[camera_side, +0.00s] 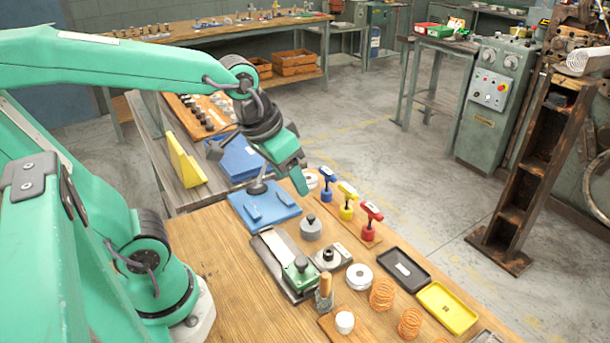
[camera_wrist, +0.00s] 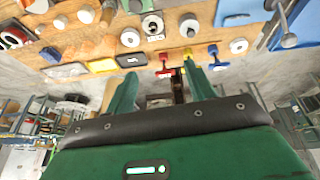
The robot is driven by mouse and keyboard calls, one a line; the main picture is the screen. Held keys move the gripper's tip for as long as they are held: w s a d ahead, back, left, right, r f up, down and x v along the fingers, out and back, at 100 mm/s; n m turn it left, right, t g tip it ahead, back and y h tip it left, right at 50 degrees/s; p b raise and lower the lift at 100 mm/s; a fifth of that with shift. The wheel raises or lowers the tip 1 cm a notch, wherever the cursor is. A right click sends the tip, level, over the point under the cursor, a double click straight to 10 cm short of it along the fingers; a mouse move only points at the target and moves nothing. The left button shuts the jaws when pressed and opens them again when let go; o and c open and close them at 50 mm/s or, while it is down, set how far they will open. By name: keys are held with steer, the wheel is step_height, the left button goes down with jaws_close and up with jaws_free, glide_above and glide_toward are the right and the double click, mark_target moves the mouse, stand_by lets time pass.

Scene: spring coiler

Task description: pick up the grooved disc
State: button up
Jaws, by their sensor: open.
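Two pale round discs show, and I cannot tell for sure which one is the grooved disc. One disc (camera_side: 359,277) lies flat on the wooden bench beside the black tray; it shows in the wrist view (camera_wrist: 130,39) too. The other disc (camera_side: 310,181) lies behind the blue-handled clamp, partly covered by my gripper in the side view; the wrist view shows it (camera_wrist: 238,45) near the blue plate. My gripper (camera_side: 300,184) is open and empty above the bench's far end. In the wrist view its two green fingers (camera_wrist: 160,88) stand apart with nothing between them.
Blue (camera_side: 328,182), yellow (camera_side: 347,200) and red (camera_side: 371,220) clamps stand upright in a row. A grey knobbed weight (camera_side: 311,228), a black tray (camera_side: 404,267), a yellow tray (camera_side: 447,307), copper springs (camera_side: 382,294) and a blue plate (camera_side: 270,220) crowd the bench.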

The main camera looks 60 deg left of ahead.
steer(key=w+d+f+g, duration=0.2)
steer(key=w+d+f, duration=0.3)
steer(key=w+f, duration=0.15)
steer(key=n+g, duration=0.2)
glide_toward(360, 270)
steer(key=d, duration=0.1)
steer(key=shift+s+d+f, duration=0.1)
steer(key=shift+s+f, duration=0.05)
steer(key=shift+f, duration=0.7)
steer(key=shift+s+d+f, duration=0.1)
steer(key=shift+s+f, duration=0.05)
steer(key=shift+f, duration=0.75)
steer(key=shift+a+f, duration=0.15)
steer(key=shift+f, duration=2.45)
steer(key=c, duration=0.9)
